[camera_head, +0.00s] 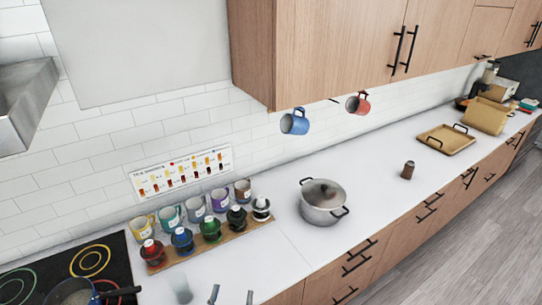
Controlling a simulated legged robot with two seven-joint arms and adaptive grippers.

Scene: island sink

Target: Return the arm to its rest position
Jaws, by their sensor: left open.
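My left gripper (231,295) shows only as two grey fingertips at the bottom edge of the head view. The fingertips are apart with nothing visible between them, over the front part of the white counter (275,262). The rest of that arm is cut off by the frame. My right gripper is not in view.
A translucent cup-like object (180,288) is just left of the fingertips. Behind are a wooden rack (205,247) with several coloured bottles and mugs, and a lidded pot (322,203). A cooktop with a pan (72,292) is at left. Two mugs hang under the cabinet (330,45).

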